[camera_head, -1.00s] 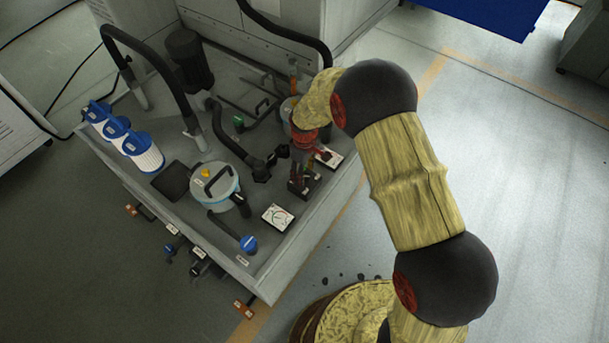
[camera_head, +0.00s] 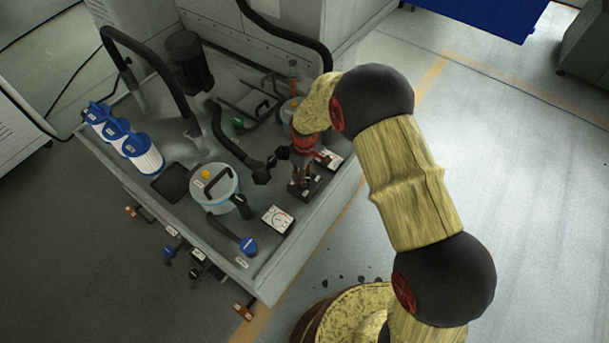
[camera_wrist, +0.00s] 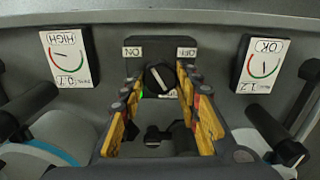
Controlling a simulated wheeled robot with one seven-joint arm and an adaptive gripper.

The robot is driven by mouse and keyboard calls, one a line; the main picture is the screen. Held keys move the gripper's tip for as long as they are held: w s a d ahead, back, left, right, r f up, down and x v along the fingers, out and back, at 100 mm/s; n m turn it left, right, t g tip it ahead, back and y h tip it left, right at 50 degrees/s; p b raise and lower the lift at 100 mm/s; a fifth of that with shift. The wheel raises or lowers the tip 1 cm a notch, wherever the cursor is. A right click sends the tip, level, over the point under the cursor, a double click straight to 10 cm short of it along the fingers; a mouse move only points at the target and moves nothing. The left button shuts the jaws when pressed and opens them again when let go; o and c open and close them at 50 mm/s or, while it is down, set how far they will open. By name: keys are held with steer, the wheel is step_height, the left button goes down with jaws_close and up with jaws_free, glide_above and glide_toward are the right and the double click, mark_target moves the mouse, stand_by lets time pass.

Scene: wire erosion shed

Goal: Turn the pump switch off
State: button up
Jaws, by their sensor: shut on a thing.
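The pump switch is a dark box (camera_wrist: 163,50) on the tank's front ledge, with an ON label on the left and an OFF label on the right in the wrist view. Its black knob (camera_wrist: 160,77) has a white mark and sits tilted between the labels. A small green glow shows beside the knob. My gripper (camera_wrist: 160,84) is around the knob, shut on it, with one wood-patterned finger on each side. In the head view my gripper (camera_head: 301,171) reaches down onto the switch box (camera_head: 304,189), and its fingers partly hide the knob.
A gauge reading HIGH (camera_wrist: 68,58) and one reading OK (camera_wrist: 258,62) flank the switch. A lidded grey canister (camera_head: 215,185), black hoses and blue-topped filters (camera_head: 145,157) stand on the tank. Open floor lies to the right.

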steer(key=shift+c, duration=1.1)
steer(key=shift+m, duration=0.3)
steer(key=m+p, duration=0.2)
steer(key=m, duration=0.2)
steer(key=shift+m, duration=0.3)
steer(key=m+p, duration=0.2)
steer(key=m, duration=0.4)
steer(key=shift+m, duration=0.3)
steer(key=o, duration=1.2)
steer(key=shift+c, duration=0.2)
steer(key=shift+r, duration=0.1)
step_height(320, 180, up, 12)
